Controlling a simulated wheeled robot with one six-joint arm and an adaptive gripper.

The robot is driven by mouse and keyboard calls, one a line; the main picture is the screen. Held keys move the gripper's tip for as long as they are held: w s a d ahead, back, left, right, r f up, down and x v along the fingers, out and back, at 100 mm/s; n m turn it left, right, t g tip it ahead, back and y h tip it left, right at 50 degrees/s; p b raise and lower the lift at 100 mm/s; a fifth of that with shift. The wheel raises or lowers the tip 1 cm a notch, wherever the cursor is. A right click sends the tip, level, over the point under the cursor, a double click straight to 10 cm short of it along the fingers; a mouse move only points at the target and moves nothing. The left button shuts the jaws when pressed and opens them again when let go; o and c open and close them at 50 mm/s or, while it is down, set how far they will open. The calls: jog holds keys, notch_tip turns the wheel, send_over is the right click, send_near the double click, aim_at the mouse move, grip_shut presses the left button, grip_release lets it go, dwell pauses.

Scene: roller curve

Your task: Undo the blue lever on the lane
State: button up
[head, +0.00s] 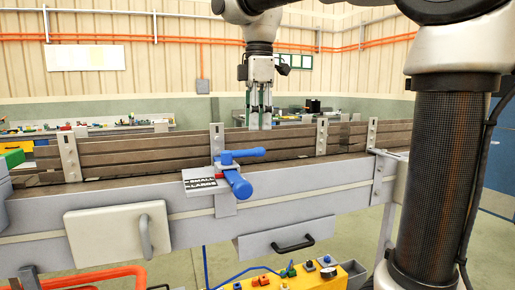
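The blue lever (238,184) is mounted on a grey bracket at the near side of the lane (310,181). One blue arm points right and another part comes down toward the front. My gripper (260,124) hangs downward above the far side of the lane, to the upper right of the lever and apart from it. Its two fingers look parallel with a narrow gap between them. Nothing shows between them, but their exact opening is too small to judge.
Wooden side boards (290,142) with upright metal brackets run behind the lane. A yellow control box (325,279) with buttons is below. A white panel with a handle (118,234) is on the lane's front. My arm fills the right side.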

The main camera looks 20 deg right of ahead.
aim_at(250, 149)
jog(key=shift+w+a+r+n, duration=0.2)
jog(key=shift+a+n, duration=0.25)
jog(key=shift+w+a+r+n, duration=0.15)
jog(key=shift+w+a+n, duration=0.05)
jog(key=shift+a+n, duration=0.25)
notch_tip(250, 149, down, 8)
jog(key=shift+r, duration=0.25)
grip_shut()
